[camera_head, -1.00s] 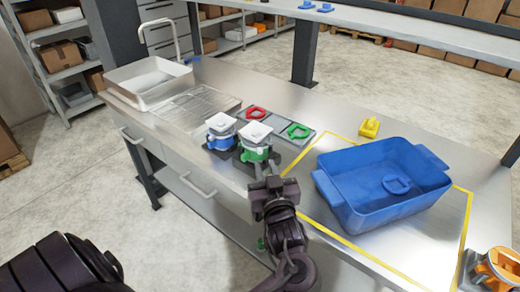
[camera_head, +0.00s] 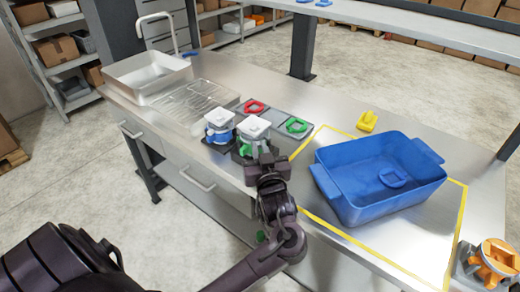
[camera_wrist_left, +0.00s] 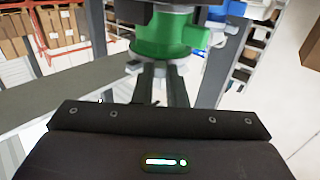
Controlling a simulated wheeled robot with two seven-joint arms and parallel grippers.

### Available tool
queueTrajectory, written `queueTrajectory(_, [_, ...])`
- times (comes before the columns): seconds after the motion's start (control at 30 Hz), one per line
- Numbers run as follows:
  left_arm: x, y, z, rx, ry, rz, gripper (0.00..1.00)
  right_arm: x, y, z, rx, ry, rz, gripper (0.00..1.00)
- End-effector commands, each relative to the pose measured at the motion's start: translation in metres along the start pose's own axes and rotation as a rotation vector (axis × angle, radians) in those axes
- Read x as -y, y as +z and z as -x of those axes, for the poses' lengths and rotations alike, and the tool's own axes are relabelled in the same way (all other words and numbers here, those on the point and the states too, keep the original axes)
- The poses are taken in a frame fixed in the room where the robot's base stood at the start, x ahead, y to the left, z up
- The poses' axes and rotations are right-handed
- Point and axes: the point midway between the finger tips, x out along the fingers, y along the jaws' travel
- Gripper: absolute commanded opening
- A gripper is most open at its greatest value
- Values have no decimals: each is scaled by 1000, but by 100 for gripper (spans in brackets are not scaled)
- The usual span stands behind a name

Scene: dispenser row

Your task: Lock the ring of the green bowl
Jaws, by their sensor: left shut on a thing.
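The green bowl (camera_head: 243,150) sits under a white square-topped body (camera_head: 254,127) on a dark base near the table's front edge. It stands to the right of a similar blue unit (camera_head: 219,134). In the left wrist view the green bowl (camera_wrist_left: 165,38) fills the top middle. My left gripper (camera_head: 265,162) reaches it from the front. Its fingers (camera_wrist_left: 160,85) are close together just below the green part, shut on a small piece at the ring. The fingers and wrist hide most of that piece and part of the ring. My right gripper is out of view.
A blue bin (camera_head: 350,203) with a blue piece inside stands to the right within yellow lines. Red (camera_head: 255,107) and green (camera_head: 297,125) pieces lie on grey plates behind. A yellow piece (camera_head: 367,121), an orange unit (camera_head: 492,262) and a metal tray (camera_head: 147,84) stand farther out.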

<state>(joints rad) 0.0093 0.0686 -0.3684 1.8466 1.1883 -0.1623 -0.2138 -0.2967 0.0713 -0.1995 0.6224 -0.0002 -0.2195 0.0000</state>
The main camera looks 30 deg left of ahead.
Motion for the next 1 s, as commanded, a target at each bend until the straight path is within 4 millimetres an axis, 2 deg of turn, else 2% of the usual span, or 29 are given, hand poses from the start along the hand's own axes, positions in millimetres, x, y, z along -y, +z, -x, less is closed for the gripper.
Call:
queueTrajectory(0.37, [10, 1, 0, 1, 101, -7, 0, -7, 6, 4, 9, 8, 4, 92])
queueTrajectory(0.73, [31, 1, -6, 1, 392, -12, 0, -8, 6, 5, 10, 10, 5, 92])
queueTrajectory(1.0, [44, -1, -13, 2, 583, -8, 0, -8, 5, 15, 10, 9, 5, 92])
